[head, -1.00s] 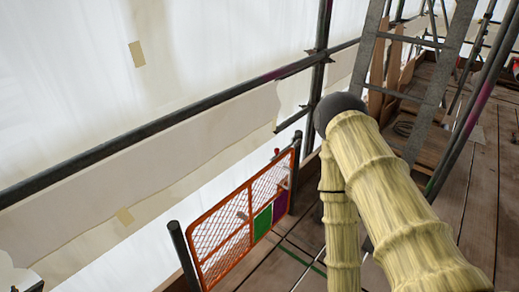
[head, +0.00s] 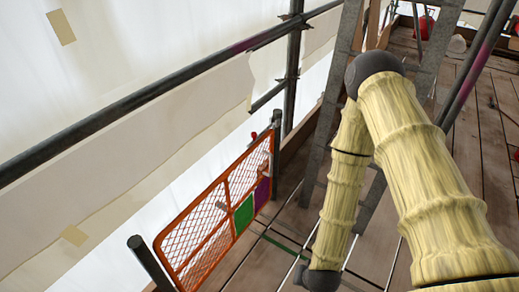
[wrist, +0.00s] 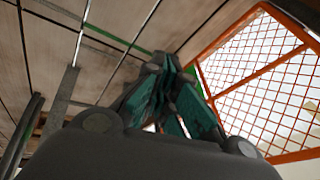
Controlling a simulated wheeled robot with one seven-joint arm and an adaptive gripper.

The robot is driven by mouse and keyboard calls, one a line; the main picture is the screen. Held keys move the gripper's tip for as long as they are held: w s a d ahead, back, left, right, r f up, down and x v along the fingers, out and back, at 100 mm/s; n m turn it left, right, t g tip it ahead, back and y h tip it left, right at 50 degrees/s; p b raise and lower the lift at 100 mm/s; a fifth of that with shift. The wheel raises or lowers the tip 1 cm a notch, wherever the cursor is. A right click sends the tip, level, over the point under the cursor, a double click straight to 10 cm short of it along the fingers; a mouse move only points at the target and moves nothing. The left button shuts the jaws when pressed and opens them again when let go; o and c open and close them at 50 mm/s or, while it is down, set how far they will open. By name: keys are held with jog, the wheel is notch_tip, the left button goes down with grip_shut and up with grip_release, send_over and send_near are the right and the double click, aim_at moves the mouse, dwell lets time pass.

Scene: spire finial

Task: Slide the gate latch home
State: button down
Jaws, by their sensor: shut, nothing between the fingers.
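The orange mesh gate (head: 196,243) stands at the lower left of the head view, with a green and a purple panel on it. A small grey piece (head: 221,206) sits on its mesh and a small red knob (head: 254,136) shows near the post at its far end. I cannot tell which part is the latch. In the wrist view the gate (wrist: 253,78) fills the upper right. My gripper (wrist: 168,66) is shut and empty, its teal-padded fingers together in front of the planks, left of the gate frame. Its contact with the gate cannot be told. The head view does not show my gripper.
Dark posts (head: 149,262) flank the gate and a long scaffold rail (head: 140,105) runs behind it. White sheeting hangs beyond. A grey ladder (head: 335,100) stands behind my arm. Plank decking (head: 475,150) is open on the right.

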jog(key=w+a+r+m+t+b, duration=0.1)
jog(key=w+a+m+t+b, duration=0.4)
jog(key=w, duration=0.7)
jog(key=w+a+r+m+t+b, duration=0.1)
jog(key=w+a+m+t+b, duration=0.15)
jog(key=w+a+b, duration=0.7)
jog(key=w+r+m+t+h+b, duration=0.4)
jog(key=w+r+m+t+b, duration=0.4)
jog(key=w+r, duration=0.75)
jog(key=w+d+f+g+b, duration=0.2)
jog(key=w, duration=1.2)
jog(key=shift+w+m, duration=0.2)
jog(key=shift+m, duration=0.25)
jog(key=w+d, duration=0.1)
jog(key=w, duration=0.1)
jog(key=w+d, duration=0.1)
jog(key=d, duration=0.1)
jog(key=shift+w+r, duration=0.15)
jog(key=shift+w, duration=0.25)
